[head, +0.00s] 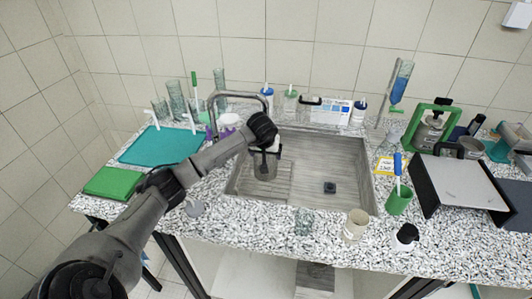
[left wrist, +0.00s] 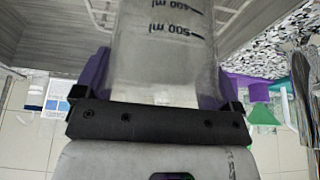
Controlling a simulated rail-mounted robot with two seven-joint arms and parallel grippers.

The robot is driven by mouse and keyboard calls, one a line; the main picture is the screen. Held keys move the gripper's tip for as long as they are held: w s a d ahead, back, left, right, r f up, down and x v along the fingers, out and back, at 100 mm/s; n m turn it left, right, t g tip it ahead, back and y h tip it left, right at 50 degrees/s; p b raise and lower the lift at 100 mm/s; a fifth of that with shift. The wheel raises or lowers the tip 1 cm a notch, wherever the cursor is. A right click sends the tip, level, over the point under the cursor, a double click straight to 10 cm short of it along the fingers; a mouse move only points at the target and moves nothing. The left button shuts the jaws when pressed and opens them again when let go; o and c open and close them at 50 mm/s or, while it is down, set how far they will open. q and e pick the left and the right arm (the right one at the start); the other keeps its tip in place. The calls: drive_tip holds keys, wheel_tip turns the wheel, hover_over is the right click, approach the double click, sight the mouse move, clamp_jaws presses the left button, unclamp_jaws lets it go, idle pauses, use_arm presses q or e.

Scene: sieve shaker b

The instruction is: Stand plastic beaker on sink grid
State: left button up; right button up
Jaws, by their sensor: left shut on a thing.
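The plastic beaker (head: 265,168) is translucent grey and hangs upright, by its look, over the left part of the sink. My left gripper (head: 265,150) is shut on it from above. The left wrist view shows the beaker (left wrist: 165,40) close up, with 400 ml and 500 ml marks, between the purple fingers of my left gripper (left wrist: 162,88). The sink grid (head: 257,190) is the slatted area on the left of the sink floor, under and around the beaker. I cannot tell whether the beaker's base touches it. My right gripper is not in view.
The grey sink (head: 340,160) has a drain (head: 330,187) on its right side and a faucet (head: 240,95) behind. A tan cup (head: 355,225), a clear glass (head: 304,221) and a green cup (head: 399,200) stand along its front and right edges. The sink's right half is free.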

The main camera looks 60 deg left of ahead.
use_arm(q)
drive_tip(key=o, duration=0.9)
drive_tip(key=shift+f, duration=0.15)
drive_tip(key=shift+o, duration=0.2)
drive_tip(key=v, duration=0.6)
drive_tip(key=s+d, duration=0.7)
drive_tip(key=d, duration=0.1)
drive_tip(key=shift+s+d+f+p, duration=0.35)
drive_tip(key=shift+s+d+p, duration=0.05)
